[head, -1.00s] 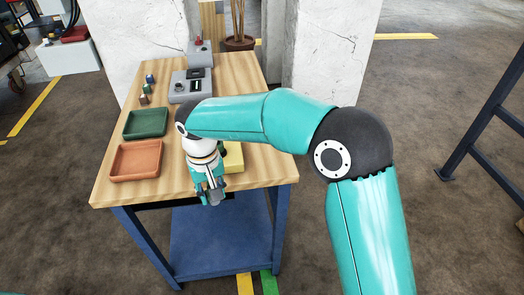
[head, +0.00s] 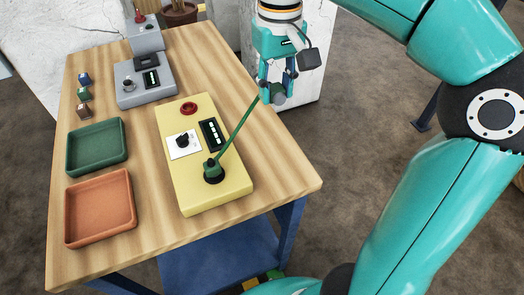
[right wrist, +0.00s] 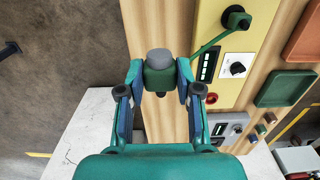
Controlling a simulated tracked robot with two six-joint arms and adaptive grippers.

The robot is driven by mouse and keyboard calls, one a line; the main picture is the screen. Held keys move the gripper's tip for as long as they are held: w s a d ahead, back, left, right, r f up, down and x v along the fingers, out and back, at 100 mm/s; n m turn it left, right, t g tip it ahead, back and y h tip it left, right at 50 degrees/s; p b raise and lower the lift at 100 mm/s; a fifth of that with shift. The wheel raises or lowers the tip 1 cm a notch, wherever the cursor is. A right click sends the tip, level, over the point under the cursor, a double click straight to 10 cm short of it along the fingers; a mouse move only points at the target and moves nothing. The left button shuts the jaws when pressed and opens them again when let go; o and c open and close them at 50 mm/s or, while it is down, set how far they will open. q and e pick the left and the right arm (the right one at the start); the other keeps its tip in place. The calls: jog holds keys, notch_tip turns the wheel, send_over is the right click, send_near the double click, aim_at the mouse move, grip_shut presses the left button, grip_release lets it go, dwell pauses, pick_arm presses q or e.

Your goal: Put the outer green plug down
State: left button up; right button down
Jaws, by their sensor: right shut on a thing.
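My right gripper (head: 277,86) is shut on the outer green plug, a green block with a grey round end (right wrist: 159,60). It holds the plug in the air near the table's right edge, beside the yellow box. A green cable (head: 239,126) runs taut and slanting from the plug to the other green plug (head: 212,168), which stands at the near end of the yellow box (head: 228,190). In the right wrist view, the fingers (right wrist: 158,78) grip the block from both sides. My left gripper is not in view.
The wooden table (head: 150,215) holds a green tray (head: 96,168), an orange tray (head: 70,208), a grey box (head: 160,93) and several small blocks. The yellow box carries a red button (head: 189,107) and a black knob (head: 183,141). Bare wood shows right of the yellow box.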

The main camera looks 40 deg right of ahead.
jog(key=b, duration=0.3)
send_over(272, 161)
notch_tip(272, 161, down, 15)
jog(key=shift+r, duration=0.15)
jog(key=shift+f+b, duration=0.4)
jog(key=shift+f, duration=1.95)
jog(key=shift+f, duration=0.2)
jog(key=c, duration=0.8)
grip_release()
jog(key=shift+r, duration=0.1)
